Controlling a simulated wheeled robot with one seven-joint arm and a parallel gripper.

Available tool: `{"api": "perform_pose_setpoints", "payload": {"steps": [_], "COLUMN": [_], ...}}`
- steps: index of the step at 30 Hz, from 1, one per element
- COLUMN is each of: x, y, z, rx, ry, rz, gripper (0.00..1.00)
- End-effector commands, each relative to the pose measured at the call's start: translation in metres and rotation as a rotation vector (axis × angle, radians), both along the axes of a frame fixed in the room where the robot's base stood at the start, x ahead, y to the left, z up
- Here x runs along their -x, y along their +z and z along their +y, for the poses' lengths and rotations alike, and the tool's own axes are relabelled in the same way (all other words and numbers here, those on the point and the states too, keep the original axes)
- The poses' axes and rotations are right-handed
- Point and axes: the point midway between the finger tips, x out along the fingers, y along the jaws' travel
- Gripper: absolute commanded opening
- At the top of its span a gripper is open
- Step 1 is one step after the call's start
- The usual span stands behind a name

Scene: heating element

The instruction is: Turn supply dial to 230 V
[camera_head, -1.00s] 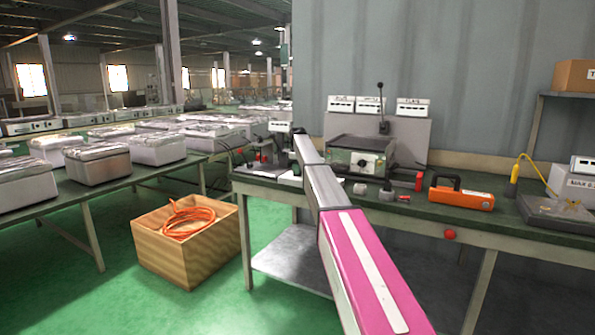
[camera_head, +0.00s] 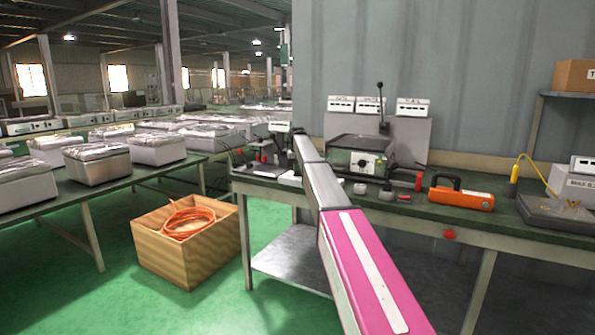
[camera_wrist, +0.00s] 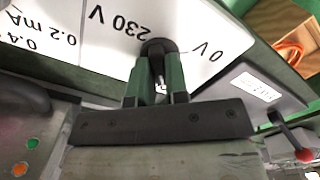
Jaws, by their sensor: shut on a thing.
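The supply dial is a dark round knob (camera_wrist: 158,47) on a white panel (camera_wrist: 100,12) in the wrist view. The panel's print is upside down, with "230 V" to the left of the knob and "0 V" to its right. My gripper (camera_wrist: 160,76) has its two green fingers closed on the knob from either side. I cannot make out exactly where the knob's pointer stands. In the head view my arm covers the gripper and the dial.
In the wrist view a red-tipped lever (camera_wrist: 305,155) is at the right, and a small labelled plate (camera_wrist: 255,87) is nearer the knob. In the head view, a black-topped device (camera_head: 359,154) and an orange tool (camera_head: 461,197) stand on the bench. A wooden box (camera_head: 190,250) with orange cable stands on the floor.

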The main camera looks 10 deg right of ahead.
Motion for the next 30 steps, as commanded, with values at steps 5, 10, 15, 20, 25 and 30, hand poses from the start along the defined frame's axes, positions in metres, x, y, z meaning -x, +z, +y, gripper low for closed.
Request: {"api": "perform_pose_setpoints", "payload": {"steps": [5,10,15,20,25,30], "x": [-0.0002,-0.0002,-0.0002,-0.0002,-0.0001,0.0], "y": [0.0004,0.0004,0.0004,0.0004,0.0004,0.0004], "z": [-0.0002,-0.0002,-0.0003,-0.0003,-0.0004,-0.0004], "rx": [0.0,0.0,0.0,0.0,0.0,0.0], "ry": [-0.168,-0.33,-0.491,-0.643,-0.805,-0.966], "rz": [0.0,0.0,0.0,0.0,0.0,-0.001], "gripper": [0.0,0.0,0.0,0.0,0.0,0.0]}}
